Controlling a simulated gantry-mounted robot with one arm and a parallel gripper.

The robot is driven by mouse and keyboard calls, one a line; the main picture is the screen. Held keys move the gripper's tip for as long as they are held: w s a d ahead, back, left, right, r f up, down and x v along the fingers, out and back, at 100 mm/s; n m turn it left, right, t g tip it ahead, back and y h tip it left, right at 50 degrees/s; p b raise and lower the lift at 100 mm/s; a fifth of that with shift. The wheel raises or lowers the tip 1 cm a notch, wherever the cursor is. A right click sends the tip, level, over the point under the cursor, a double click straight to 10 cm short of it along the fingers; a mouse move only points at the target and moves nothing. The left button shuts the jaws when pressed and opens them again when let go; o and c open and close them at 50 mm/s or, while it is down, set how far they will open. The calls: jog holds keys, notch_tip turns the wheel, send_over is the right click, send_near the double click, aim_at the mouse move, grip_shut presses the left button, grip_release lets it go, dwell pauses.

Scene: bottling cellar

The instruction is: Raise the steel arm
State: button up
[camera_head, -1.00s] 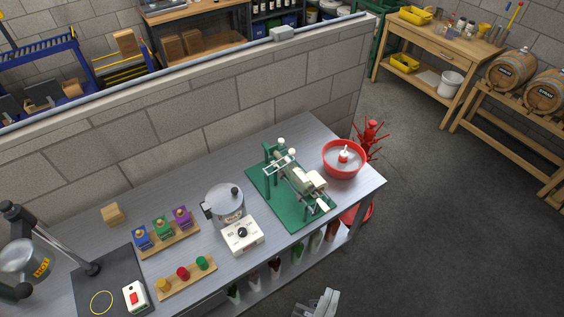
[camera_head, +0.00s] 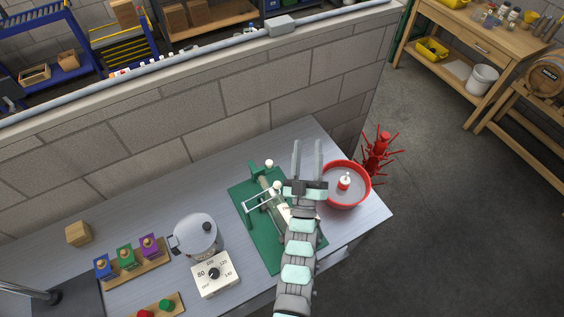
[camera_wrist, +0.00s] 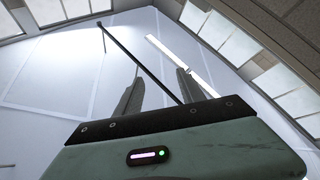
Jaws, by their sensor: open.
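The green bench machine (camera_head: 244,190) stands on the steel-topped bench, with a bright steel arm (camera_head: 258,203) like a bent frame on its left side. Two white knobs (camera_head: 269,163) show near it. My gripper (camera_head: 307,148) is open and empty, above the right part of the machine and left of the red bowl, its fingers pointing to the back. My arm hides much of the machine's right side. In the wrist view the two fingers (camera_wrist: 160,88) are apart, with only ceiling and windows beyond; the steel arm does not show there.
A red bowl (camera_head: 345,202) stands at the bench's right end, with a red spiked stand (camera_head: 378,150) behind it. A steel pot (camera_head: 195,237) and a white dial box (camera_head: 214,274) stand left of the machine. A block wall (camera_head: 220,120) runs behind.

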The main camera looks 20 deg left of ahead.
jog(key=w+a+f+n+g+h, duration=0.1)
jog(key=w+a+f+n+g, duration=0.1)
jog(key=w+a+f+g, duration=0.25)
jog(key=w+a+f+n+g+h, duration=0.1)
jog(key=w+a+f+n, duration=0.15)
jog(key=w+f, duration=0.4)
jog(key=n+g+h+b, duration=0.3)
jog(key=n+g+h, duration=0.55)
jog(key=g, duration=0.95)
send_near(277, 185)
jog(key=a+f+m+h, duration=0.1)
jog(key=a, duration=0.1)
jog(key=shift+t, duration=0.25)
jog(key=p+x, duration=0.1)
jog(key=x, duration=1)
jog(key=shift+w+d+r, duration=0.1)
jog(key=shift+d, duration=0.1)
grip_shut()
